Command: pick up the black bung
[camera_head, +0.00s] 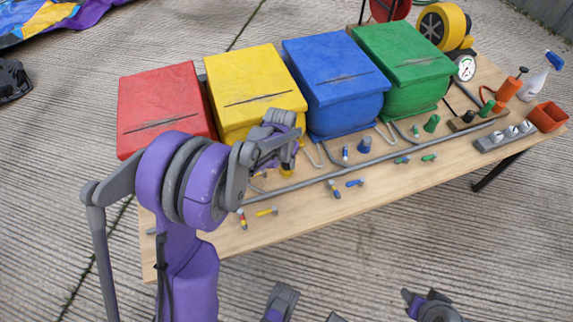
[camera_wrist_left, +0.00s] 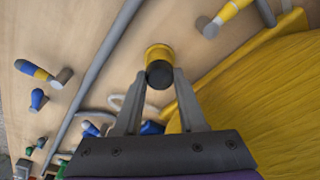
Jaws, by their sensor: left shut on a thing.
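My left gripper (camera_head: 287,166) is low over the table in front of the yellow box. In the left wrist view, its fingertips (camera_wrist_left: 158,78) are closed on a round black piece, the black bung (camera_wrist_left: 160,75). A yellow ring or cup (camera_wrist_left: 158,52) shows right behind the black piece; I cannot tell whether the two are joined or only touching. In the head view, a bit of yellow (camera_head: 286,174) shows under the fingers and the black bung is hidden. My right gripper (camera_head: 415,298) is at the bottom right, away from the table; its jaw opening is unclear.
Red (camera_head: 160,100), yellow (camera_head: 255,85), blue (camera_head: 335,75) and green (camera_head: 402,65) boxes line the table's back. A grey pipe (camera_head: 345,172) runs across the table (camera_head: 300,213). Several small coloured pieces lie around it. A blue stepped piece (camera_head: 365,145) and a green one (camera_head: 432,123) stand right.

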